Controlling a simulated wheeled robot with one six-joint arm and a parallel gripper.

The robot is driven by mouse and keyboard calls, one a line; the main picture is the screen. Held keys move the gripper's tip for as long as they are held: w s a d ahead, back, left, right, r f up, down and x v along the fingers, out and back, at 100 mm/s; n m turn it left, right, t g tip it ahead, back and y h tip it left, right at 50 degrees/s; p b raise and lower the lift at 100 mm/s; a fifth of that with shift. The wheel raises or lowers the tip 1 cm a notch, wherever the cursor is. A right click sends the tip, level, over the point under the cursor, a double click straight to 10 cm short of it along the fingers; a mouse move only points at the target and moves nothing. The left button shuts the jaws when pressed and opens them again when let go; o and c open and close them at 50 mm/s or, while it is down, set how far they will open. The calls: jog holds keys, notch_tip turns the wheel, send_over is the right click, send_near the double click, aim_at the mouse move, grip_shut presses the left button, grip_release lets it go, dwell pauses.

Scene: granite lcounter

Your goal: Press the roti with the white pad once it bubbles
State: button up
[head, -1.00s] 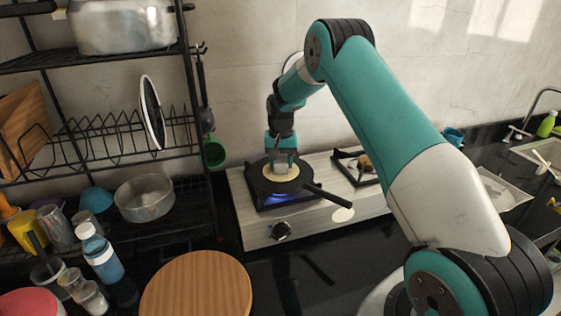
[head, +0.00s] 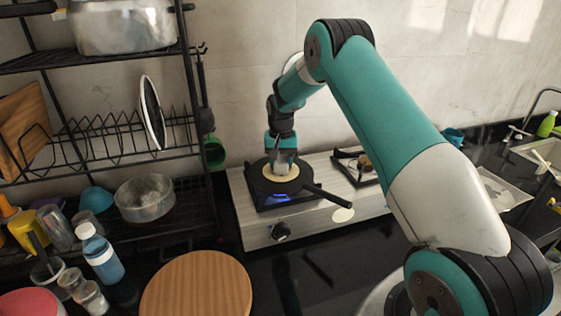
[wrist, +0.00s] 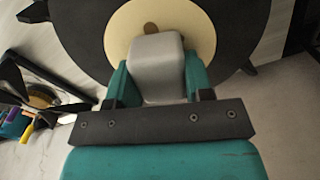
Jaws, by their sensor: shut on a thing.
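The roti (head: 290,178) is a pale round disc lying in the dark pan (head: 256,182) on the lit left burner. In the wrist view the cream roti (wrist: 200,27) shows a brown spot just beyond the pad. My gripper (head: 281,160) points down over the pan. It is shut on the white pad (wrist: 157,68), a pale grey-white block between the two teal fingers. The pad is over the roti and hides part of it. I cannot tell whether the pad touches the roti, and no clear bubble shows.
Blue flame (head: 277,198) shows under the pan, whose handle (head: 330,196) points right. A pale oval piece (head: 343,214) lies on the steel stove (head: 262,233). A round wooden board (head: 197,290) is in front. A black rack (head: 193,100) with dishes stands left.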

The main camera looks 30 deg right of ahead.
notch_tip(320, 180, up, 13)
jog(key=p, duration=0.8)
jog(key=s+a+b, duration=0.1)
jog(key=s+a, duration=0.2)
jog(key=s, duration=0.6)
jog(key=s+a+b, duration=0.2)
jog(key=s+a, duration=0.1)
jog(key=s, duration=0.7)
dwell(0.3)
dwell(0.4)
